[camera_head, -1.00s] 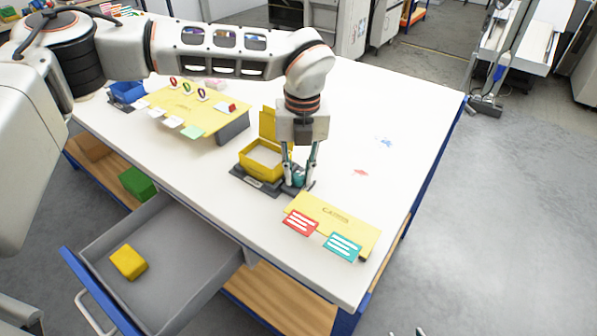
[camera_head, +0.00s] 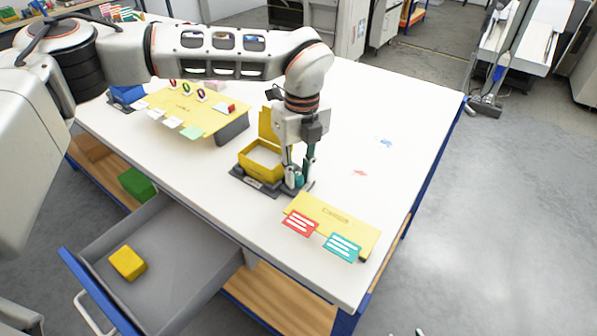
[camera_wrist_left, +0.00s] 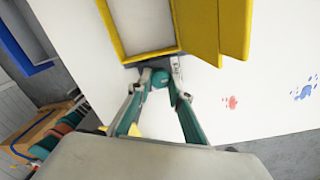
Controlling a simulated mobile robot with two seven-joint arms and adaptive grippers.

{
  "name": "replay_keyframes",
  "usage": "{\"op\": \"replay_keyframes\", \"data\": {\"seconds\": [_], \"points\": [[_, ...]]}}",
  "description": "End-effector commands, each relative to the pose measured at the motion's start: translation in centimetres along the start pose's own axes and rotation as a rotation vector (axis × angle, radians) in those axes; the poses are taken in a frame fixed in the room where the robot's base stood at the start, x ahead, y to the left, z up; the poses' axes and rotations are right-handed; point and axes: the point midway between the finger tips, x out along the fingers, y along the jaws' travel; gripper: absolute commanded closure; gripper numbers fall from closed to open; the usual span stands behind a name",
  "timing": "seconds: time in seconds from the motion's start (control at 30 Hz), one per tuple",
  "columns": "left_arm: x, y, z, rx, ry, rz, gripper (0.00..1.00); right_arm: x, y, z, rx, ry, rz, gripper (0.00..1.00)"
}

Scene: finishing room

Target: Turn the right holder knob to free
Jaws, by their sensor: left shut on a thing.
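A yellow open box (camera_head: 262,172) with its lid up sits in a dark holder (camera_head: 240,177) on the white table. My left gripper (camera_head: 297,181) points down beside the box and is shut on this knob. In the left wrist view the left gripper (camera_wrist_left: 161,82) has one finger on each side of the knob. The fingers hide much of the knob in the head view. Only small tips, perhaps of my right gripper (camera_head: 420,332), show at the bottom edge.
A yellow board (camera_head: 343,214) with red and teal cards lies right of the holder. Another yellow panel (camera_head: 190,103) with rings and cards stands behind left. An open grey drawer (camera_head: 190,262) holding a yellow block (camera_head: 128,263) juts out in front.

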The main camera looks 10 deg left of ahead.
Motion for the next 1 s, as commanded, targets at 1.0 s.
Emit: {"op": "replay_keyframes", "data": {"seconds": [1.0], "points": [[-6.0, -0.1, 0.1, 0.0, -0.003, -0.005, 0.73, 0.0, 0.0, 0.1, -0.001, -0.001, 0.0, 0.6]]}}
